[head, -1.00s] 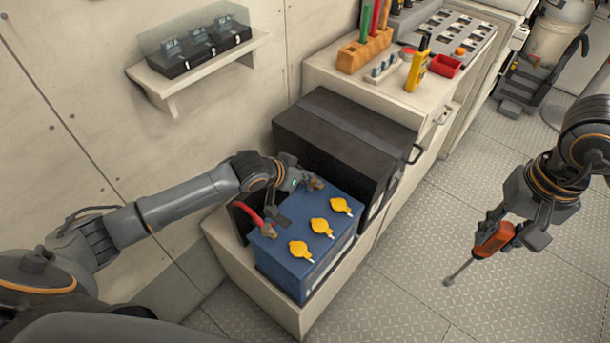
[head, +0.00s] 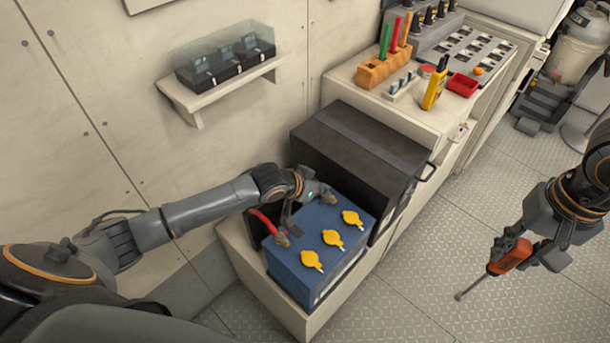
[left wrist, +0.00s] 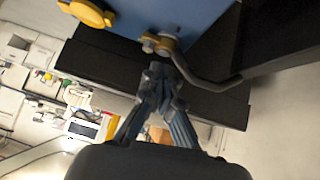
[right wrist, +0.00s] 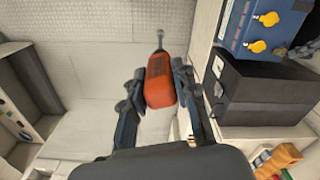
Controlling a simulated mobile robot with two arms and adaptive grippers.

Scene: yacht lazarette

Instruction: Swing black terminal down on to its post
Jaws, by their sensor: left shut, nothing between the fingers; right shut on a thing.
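The blue battery (head: 300,262) has three yellow caps on top. The black terminal, a brass-coloured clamp (left wrist: 160,43) with a black cable (left wrist: 208,80), is at the battery's edge in the left wrist view. I cannot tell whether it is seated on its post. My left gripper (left wrist: 158,70) is shut and empty, its fingertips close beside the clamp. In the head view the left gripper (head: 318,190) is at the battery's back corner and partly hides that area. My right gripper (right wrist: 160,80) is shut on an orange-handled screwdriver (head: 511,256), held over the floor away from the battery.
A red cable (head: 264,222) ends in a clamp at the battery's near left corner. A large black box (head: 355,150) stands right behind the battery. A shelf (head: 225,88) with a clear-covered case is on the wall. Open floor (head: 430,290) lies to the right.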

